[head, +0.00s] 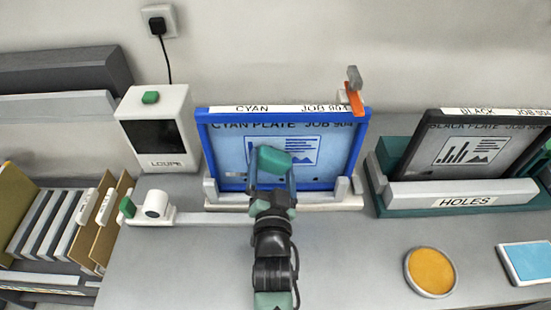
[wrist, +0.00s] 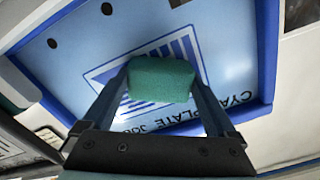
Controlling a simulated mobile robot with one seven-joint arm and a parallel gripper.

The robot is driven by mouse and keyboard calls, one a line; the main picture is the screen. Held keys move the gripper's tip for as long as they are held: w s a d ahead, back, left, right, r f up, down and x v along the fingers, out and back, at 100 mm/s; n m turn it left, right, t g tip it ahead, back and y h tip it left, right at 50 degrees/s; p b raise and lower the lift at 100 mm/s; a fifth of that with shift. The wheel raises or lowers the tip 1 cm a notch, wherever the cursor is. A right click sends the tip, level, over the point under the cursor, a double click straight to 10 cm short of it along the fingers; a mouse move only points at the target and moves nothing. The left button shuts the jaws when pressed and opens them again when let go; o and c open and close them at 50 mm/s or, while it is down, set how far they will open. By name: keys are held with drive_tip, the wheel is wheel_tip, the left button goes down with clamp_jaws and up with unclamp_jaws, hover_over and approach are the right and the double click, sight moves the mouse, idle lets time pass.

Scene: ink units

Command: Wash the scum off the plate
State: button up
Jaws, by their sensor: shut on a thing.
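The cyan plate (head: 232,150) stands upright in a blue frame on a grey stand, labelled "CYAN JOB 904". Its pale blue face carries a dark blue printed picture and text. My gripper (head: 272,172) is in front of the plate's middle, shut on a green sponge (head: 275,159). In the wrist view the sponge (wrist: 161,79) sits between both fingers, over the printed picture. I cannot tell whether the sponge touches the plate.
A black plate (head: 480,150) stands in a teal holder at right, labelled "HOLES". A white loupe box (head: 158,128) stands at left. A round orange dish (head: 431,271) and a blue pad (head: 530,262) lie front right.

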sight(287, 150)
drive_tip(key=shift+r, duration=0.1)
drive_tip(key=shift+r+p, duration=0.45)
drive_tip(key=shift+r, duration=0.25)
drive_tip(key=shift+d, duration=0.8)
drive_tip(key=shift+d+f+b, duration=0.25)
drive_tip(key=shift+b, duration=0.5)
drive_tip(key=shift+d+r+b, duration=0.1)
drive_tip(key=shift+d+b, duration=0.45)
drive_tip(key=shift+b, duration=0.4)
drive_tip(key=shift+d, duration=0.1)
